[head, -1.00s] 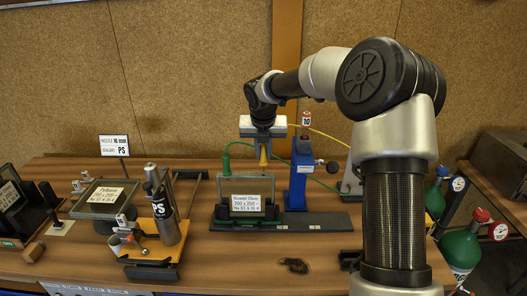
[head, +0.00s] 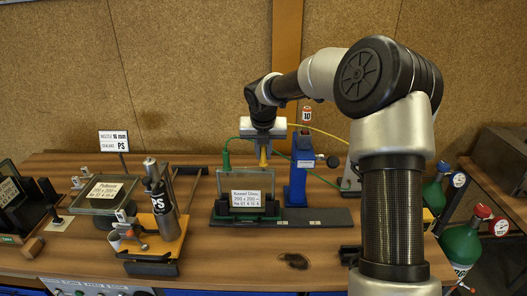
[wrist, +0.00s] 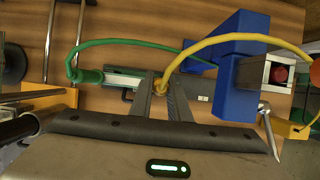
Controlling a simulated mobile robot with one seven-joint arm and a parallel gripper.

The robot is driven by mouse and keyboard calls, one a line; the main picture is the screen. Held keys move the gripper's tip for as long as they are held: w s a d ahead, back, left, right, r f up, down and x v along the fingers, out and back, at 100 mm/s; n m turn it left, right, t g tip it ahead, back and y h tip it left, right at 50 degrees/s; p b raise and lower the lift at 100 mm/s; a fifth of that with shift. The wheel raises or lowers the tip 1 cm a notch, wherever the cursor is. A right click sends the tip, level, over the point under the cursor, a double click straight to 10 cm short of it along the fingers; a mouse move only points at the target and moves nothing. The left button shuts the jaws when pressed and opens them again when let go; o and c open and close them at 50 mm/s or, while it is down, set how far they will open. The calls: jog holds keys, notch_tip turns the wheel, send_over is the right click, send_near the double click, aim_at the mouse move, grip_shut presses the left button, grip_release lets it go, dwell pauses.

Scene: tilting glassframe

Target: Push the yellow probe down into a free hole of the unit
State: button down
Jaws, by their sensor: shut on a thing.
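My gripper (head: 263,146) is shut on the yellow probe (head: 263,160), which points down above the right part of the unit's top edge. The unit (head: 232,184) is a glass pane with a white label, upright in a dark stand with green parts. In the wrist view the yellow probe (wrist: 161,86) sits between the two fingers, over the unit's top edge (wrist: 130,77). A green probe (head: 226,160) with a green hose stands at the unit's left top corner; it also shows in the wrist view (wrist: 90,76). I cannot tell whether the yellow tip touches the unit.
A blue post (head: 297,180) stands close right of the unit. The yellow hose (wrist: 235,42) arches over it. A yellow-based station (head: 165,245) with a PS cartridge stands left, green gas bottles (head: 461,242) right. The bench in front of the unit is mostly clear.

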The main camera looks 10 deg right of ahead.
jog(key=shift+f+b, duration=0.3)
jog(key=shift+f, duration=0.55)
jog(key=c, duration=1.6)
grip_release()
jog(key=v, duration=1.7)
jog(key=shift+r, duration=0.2)
jog(key=shift+s+a, duration=0.1)
